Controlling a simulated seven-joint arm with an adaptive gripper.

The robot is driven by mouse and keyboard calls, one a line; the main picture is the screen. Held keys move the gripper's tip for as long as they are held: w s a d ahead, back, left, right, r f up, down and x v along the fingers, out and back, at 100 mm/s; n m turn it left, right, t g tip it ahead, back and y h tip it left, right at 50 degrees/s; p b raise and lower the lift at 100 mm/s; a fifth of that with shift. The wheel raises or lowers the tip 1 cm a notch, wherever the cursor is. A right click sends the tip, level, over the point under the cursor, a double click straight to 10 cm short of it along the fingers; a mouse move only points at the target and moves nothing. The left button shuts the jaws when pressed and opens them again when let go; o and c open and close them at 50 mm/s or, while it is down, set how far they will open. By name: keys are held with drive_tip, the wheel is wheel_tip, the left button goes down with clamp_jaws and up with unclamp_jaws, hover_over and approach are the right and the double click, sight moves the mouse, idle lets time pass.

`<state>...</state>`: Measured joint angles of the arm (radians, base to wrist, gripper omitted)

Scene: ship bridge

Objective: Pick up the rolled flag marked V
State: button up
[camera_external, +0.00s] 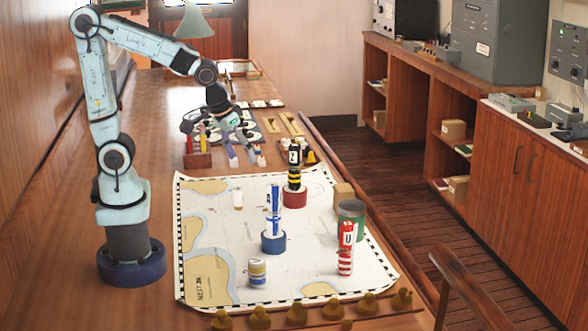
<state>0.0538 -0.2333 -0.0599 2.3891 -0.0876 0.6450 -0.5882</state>
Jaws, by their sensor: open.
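No letter V is readable in the external view. A small, mostly white roll (238,198) stands on the chart, its marking too small to read. A red-and-white roll marked U (346,240) stands at the chart's right. A black-and-yellow roll marked Z (294,160) is on a red base (294,197). A blue-and-white roll (274,208) stands on a blue base (273,242). A short roll with blue and yellow bands (258,272) is near the front. My gripper (246,158) is open, fingers pointing down, above and behind the white roll, apart from the rolls.
The chart (210,240) lies flat on the wooden table. A green cylinder (351,215) and a tan block (343,193) are at its right edge. Several brown knobs (296,314) line the front. A rack with coloured sticks (197,158) stands left of my gripper.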

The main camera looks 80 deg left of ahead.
drive_tip(key=w+d+f, duration=0.4)
drive_tip(key=f, duration=0.2)
drive_tip(key=m+g, duration=0.1)
drive_tip(key=g, duration=0.3)
approach(256, 261)
drive_tip(key=shift+h, duration=0.3)
drive_tip(key=f, duration=0.5)
drive_tip(key=shift+a+f, duration=0.35)
drive_tip(key=shift+f, duration=0.05)
wheel_tip(256, 261, down, 6)
drive_tip(key=shift+w+f, duration=0.1)
drive_tip(key=shift+c, duration=0.2)
drive_tip(key=c, duration=1)
